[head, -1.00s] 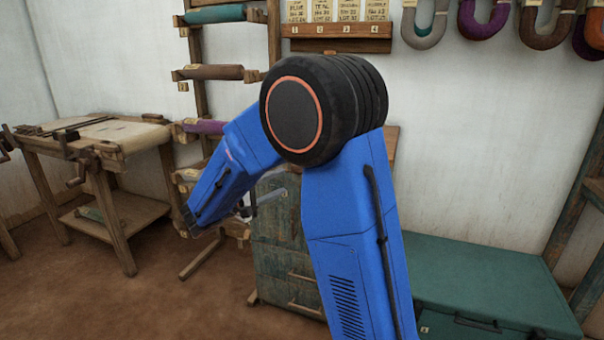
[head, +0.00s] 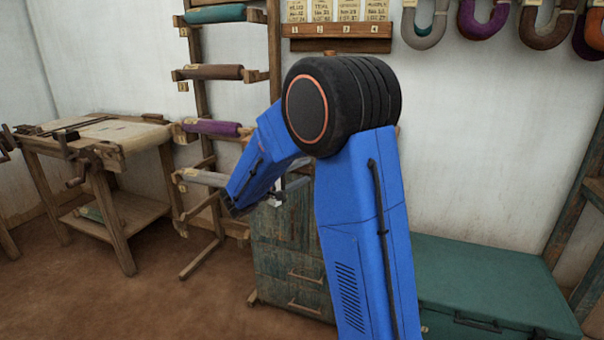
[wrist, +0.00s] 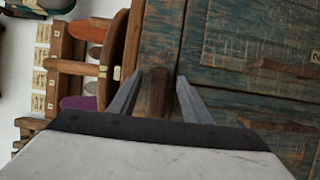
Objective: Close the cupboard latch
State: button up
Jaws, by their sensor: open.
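The cupboard (head: 287,258) is weathered blue-green wood and stands behind my arm in the head view. Its panels and brown frame fill the right of the wrist view (wrist: 250,35). A short brown wooden piece, which looks like the latch (wrist: 158,94), shows between my fingers in the wrist view. My gripper (wrist: 160,76) is open, with one finger on each side of that piece. I cannot tell whether either finger touches it. In the head view my arm hides most of the gripper and the latch.
A wooden rack with wrapped rolls (head: 212,127) stands left of the cupboard. A worktable (head: 100,140) is farther left. A green chest (head: 490,275) sits at the right. A numbered card shelf (head: 337,31) hangs above. Brown floor is clear at the left front.

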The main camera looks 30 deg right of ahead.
jog(key=shift+c, duration=0.6)
jog(key=c, duration=0.9)
jog(key=shift+c, duration=0.2)
jog(key=n, duration=0.1)
jog(key=n+h, duration=0.1)
jog(key=n, duration=0.1)
jog(key=n+t, duration=0.1)
jog(key=shift+f+n+h, duration=0.3)
jog(key=n+t, duration=0.1)
jog(key=n, duration=0.1)
jog(key=n+t, duration=0.1)
jog(key=n, duration=0.2)
jog(key=shift+s+d+f+h, duration=0.15)
jog(key=shift+f+h, duration=0.05)
jog(key=shift+h, duration=0.1)
jog(key=n+t, duration=0.1)
jog(key=n, duration=0.2)
jog(key=n+t, duration=0.2)
jog(key=n, duration=0.1)
jog(key=shift+s+d+f+n, duration=0.1)
jog(key=shift+s+n, duration=0.05)
jog(key=shift+n, duration=0.15)
jog(key=shift+s+d+n+t+y, duration=0.1)
jog(key=shift+n+t+y, duration=0.55)
jog(key=shift+n, duration=0.9)
jog(key=shift+s+n+t+y, duration=0.1)
jog(key=shift+n+t+y, duration=0.25)
jog(key=shift+n+t, duration=0.9)
jog(key=shift+n+g, duration=0.3)
jog(key=shift+n, duration=0.1)
